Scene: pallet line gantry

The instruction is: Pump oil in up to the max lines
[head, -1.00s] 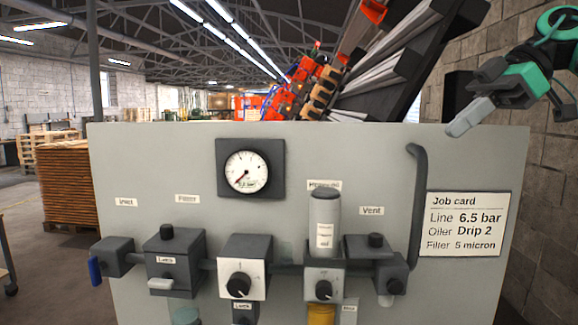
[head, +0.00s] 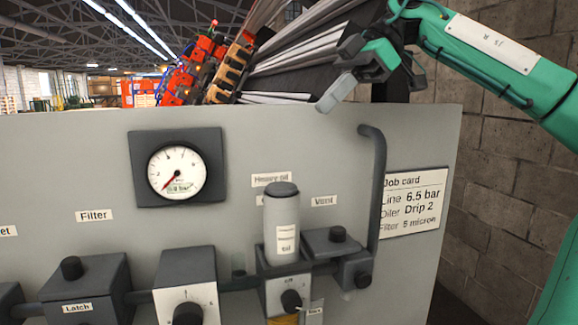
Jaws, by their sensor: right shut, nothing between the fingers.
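A grey cylindrical container (head: 282,235) with a dark cap and a pale label stands upright on the oiler block (head: 280,287), which has a black knob. Below the block a yellow strip of oil (head: 284,320) shows at the bottom edge; its level and any max line are out of view. My right gripper (head: 337,94) is shut and empty. It is in front of the panel's top edge, above and to the right of the container, apart from it. My left gripper is not in view.
The grey panel (head: 60,160) carries a pressure gauge (head: 175,172) with its needle at lower left, a filter block (head: 85,290), a regulator knob block (head: 187,285) and a vent block (head: 332,245). A dark pipe (head: 378,190) rises beside the job card (head: 413,203).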

